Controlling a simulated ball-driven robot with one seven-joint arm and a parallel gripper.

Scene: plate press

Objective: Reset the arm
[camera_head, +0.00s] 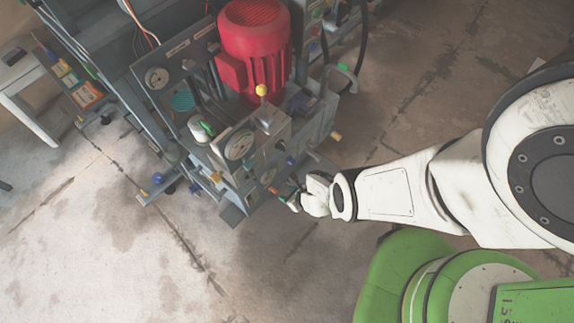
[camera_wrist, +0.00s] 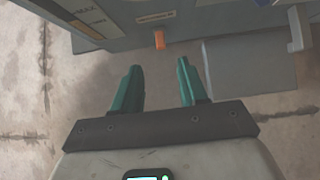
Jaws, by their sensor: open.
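My gripper (camera_head: 290,198) is at the end of my white arm, close to the front right lower side of the plate press (camera_head: 245,150). In the wrist view my gripper (camera_wrist: 160,85) has two green fingers spread apart with nothing between them. The grey front of the press (camera_wrist: 185,22) lies beyond the fingertips, with a small orange part (camera_wrist: 159,40) on it. I cannot tell whether the fingertips touch the press.
A grey block (camera_wrist: 248,67) sticks out of the press on the right in the wrist view. A white-legged table (camera_head: 28,115) stands at the far left. The concrete floor (camera_head: 90,250) in front of the press is clear.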

